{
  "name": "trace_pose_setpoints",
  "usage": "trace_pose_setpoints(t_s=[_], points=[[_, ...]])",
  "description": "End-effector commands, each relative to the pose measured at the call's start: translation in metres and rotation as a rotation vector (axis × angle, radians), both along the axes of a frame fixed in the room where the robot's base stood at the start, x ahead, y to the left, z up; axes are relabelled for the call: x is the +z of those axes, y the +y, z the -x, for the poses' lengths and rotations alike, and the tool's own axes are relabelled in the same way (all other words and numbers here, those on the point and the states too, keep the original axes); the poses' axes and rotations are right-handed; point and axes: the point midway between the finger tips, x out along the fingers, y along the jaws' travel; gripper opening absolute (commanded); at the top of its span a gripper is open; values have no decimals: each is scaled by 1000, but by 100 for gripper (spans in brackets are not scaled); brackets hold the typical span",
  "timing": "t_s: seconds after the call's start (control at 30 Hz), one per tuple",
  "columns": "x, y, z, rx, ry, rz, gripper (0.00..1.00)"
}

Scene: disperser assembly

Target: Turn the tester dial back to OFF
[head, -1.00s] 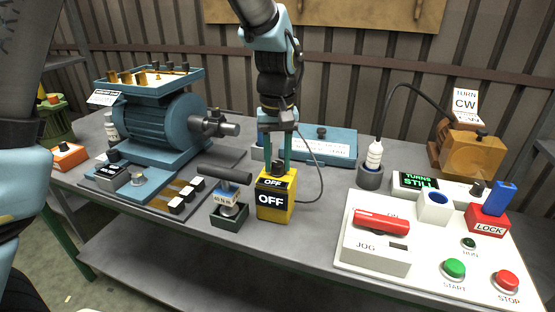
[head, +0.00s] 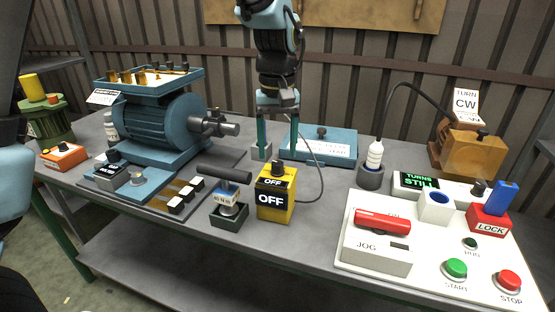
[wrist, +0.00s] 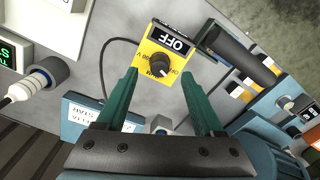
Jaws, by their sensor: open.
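The yellow tester (head: 275,196) stands upright on the bench with a black OFF plate on its front and a smaller OFF display above it. Its black dial (head: 279,168) is on top. In the wrist view the dial (wrist: 161,67) sits on the tester's yellow face (wrist: 150,76) between the fingertips, with small lettering around it that is too blurred to read fully. My gripper (head: 278,148) is open and empty above and behind the tester, clear of the dial. In the wrist view its green fingers (wrist: 162,72) are spread wide.
A T-handled torque tool (head: 226,188) stands just left of the tester. A blue motor (head: 160,128) is at left. A blue box (head: 325,146) lies behind the gripper. A probe in a holder (head: 373,165) and a white control panel (head: 430,255) are at right. The tester's cable runs right.

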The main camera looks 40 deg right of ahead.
Motion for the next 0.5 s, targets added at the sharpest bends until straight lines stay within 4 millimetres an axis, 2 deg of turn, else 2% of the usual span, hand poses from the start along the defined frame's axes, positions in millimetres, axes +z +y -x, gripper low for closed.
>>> trace_pose_setpoints(t_s=[0.1,0.23,0.4,0.5], points=[[25,-1,0,1,-2,6,69],[48,-1,0,2,-1,6,69],[67,-1,0,1,-1,3,69],[72,0,0,1,0,1,69]])
